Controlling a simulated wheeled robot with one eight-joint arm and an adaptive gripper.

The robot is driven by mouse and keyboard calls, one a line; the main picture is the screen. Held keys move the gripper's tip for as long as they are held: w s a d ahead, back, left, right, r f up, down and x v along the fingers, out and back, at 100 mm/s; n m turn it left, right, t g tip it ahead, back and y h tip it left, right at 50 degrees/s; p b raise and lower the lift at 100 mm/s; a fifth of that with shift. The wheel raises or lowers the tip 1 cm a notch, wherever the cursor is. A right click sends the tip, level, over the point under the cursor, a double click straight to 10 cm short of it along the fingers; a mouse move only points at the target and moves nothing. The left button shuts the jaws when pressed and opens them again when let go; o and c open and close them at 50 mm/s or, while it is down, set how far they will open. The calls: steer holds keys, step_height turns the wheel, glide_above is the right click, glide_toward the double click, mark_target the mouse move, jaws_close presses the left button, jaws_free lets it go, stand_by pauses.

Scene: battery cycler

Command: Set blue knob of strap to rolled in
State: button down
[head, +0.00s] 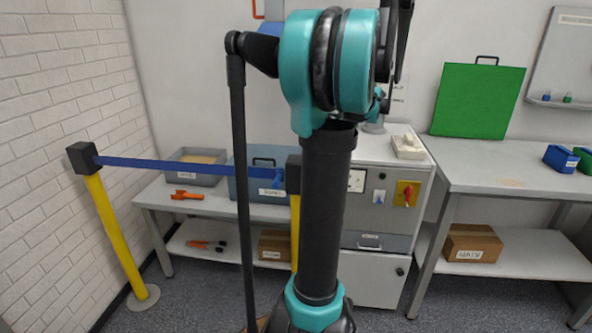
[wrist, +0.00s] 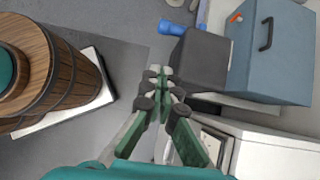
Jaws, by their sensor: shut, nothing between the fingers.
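The blue strap (head: 190,164) stretches between the black heads of two yellow posts, the left post (head: 115,232) and the right post (head: 295,230). The blue knob (head: 278,182) sticks out at the black head (head: 293,165) of the right post, partly behind my arm. In the wrist view the blue knob (wrist: 176,27) projects from the black post head (wrist: 203,62). My gripper (wrist: 158,76) is shut and empty, left of and below that head in the picture, apart from the knob. My arm hides part of the right post in the head view.
Behind the strap, a bench (head: 160,197) holds a grey bin (head: 190,167), a blue box with a handle (wrist: 292,75) and an orange tool (head: 186,195). A white cabinet (head: 372,270) with a red switch (head: 408,194) stands right of it. Another bench (head: 480,176) is at right.

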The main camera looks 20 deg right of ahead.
mark_target(286, 178)
steer(key=shift+w+a+r+x, duration=0.15)
steer(key=shift+a+r+x, duration=0.1)
steer(key=shift+x, duration=1.85)
steer(key=shift+w+a+r+x, duration=0.2)
steer(key=shift+a+x, duration=0.05)
steer(key=shift+x, duration=1.8)
steer(key=shift+w+a+r+x, duration=0.15)
steer(key=shift+a+r+x, duration=0.15)
steer(key=shift+x, duration=1.8)
steer(key=shift+a, duration=0.1)
